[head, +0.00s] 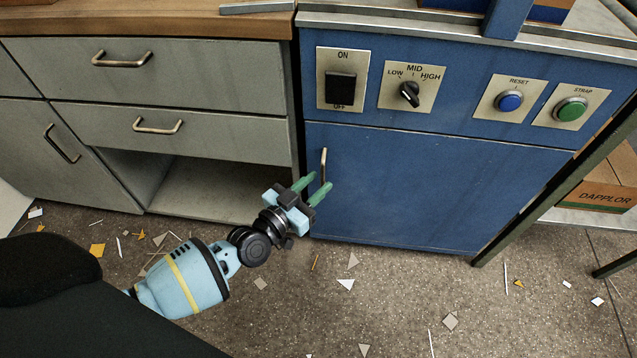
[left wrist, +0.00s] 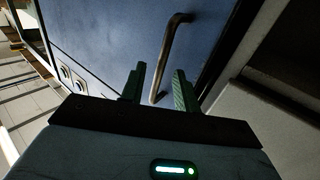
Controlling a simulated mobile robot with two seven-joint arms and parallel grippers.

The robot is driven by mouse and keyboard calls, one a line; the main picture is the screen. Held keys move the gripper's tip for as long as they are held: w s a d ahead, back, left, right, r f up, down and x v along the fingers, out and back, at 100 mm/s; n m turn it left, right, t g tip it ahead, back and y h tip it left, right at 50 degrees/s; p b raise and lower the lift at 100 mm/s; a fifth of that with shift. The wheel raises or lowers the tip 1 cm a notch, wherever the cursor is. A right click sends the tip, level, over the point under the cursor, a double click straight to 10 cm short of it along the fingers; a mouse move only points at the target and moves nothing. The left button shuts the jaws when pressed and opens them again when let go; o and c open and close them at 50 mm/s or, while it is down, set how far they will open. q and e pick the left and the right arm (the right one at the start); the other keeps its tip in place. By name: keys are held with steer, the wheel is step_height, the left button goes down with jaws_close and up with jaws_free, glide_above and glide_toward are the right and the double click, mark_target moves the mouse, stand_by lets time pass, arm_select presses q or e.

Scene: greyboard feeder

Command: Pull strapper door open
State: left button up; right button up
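The strapper door (head: 430,190) is the blue panel below the switches in the head view, and it looks closed. Its metal handle (head: 323,165) is upright near the door's left edge. My left gripper (head: 322,184) is open, with its green fingertips just in front of the handle's lower part. In the left wrist view the handle (left wrist: 172,50) rises from between and beyond the two green fingers (left wrist: 158,85); I cannot tell if they touch it. The blue door face (left wrist: 120,40) fills the area behind. My right gripper is not in view.
A control panel with a black switch (head: 340,88), a dial (head: 410,95) and two buttons is above the door. A grey drawer cabinet (head: 200,75) stands on the left. A dark table leg (head: 560,180) and a cardboard box (head: 600,190) are at right. Scraps litter the floor.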

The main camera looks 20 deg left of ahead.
arm_select(q)
steer(key=shift+w+d, duration=0.15)
steer(key=shift+w, duration=0.4)
jaws_close()
